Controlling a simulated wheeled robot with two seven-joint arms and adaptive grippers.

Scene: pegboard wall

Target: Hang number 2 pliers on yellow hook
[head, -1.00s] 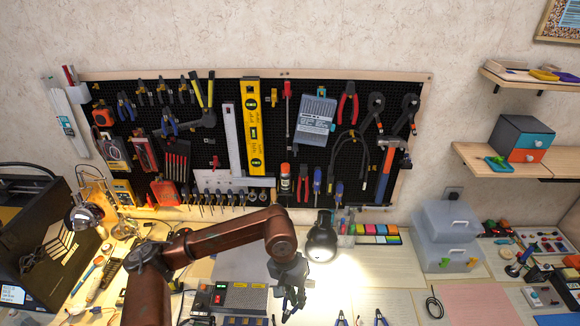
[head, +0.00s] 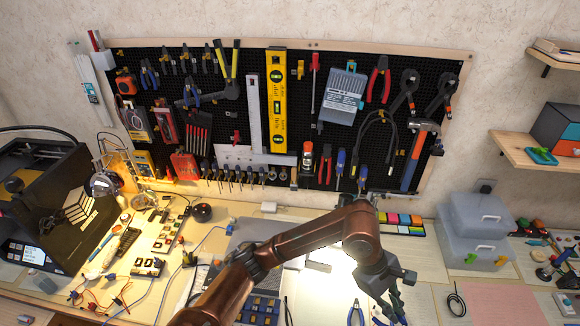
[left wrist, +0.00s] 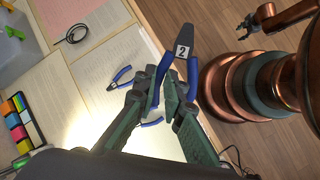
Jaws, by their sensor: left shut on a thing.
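My left gripper (head: 396,310) is low at the bottom edge of the head view, over the front of the table. In the left wrist view it (left wrist: 167,85) is shut on blue-handled pliers (left wrist: 181,62) with a white "2" label and dark jaws. The fingers cover part of the handles. In the head view the held pliers cannot be made out clearly. A yellow hook (head: 300,68) shows on the black pegboard, right of the yellow level, with nothing visible on it. What seems to be my right gripper (left wrist: 250,22) is at the wrist view's upper right; its opening is unclear.
Other blue pliers (head: 356,313) lie on the table; the wrist view shows two pairs near the fingers (left wrist: 121,77). Tools crowd the pegboard (head: 262,190). A lamp lights the table beneath my arm. Clear storage boxes (head: 475,232) stand at the right.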

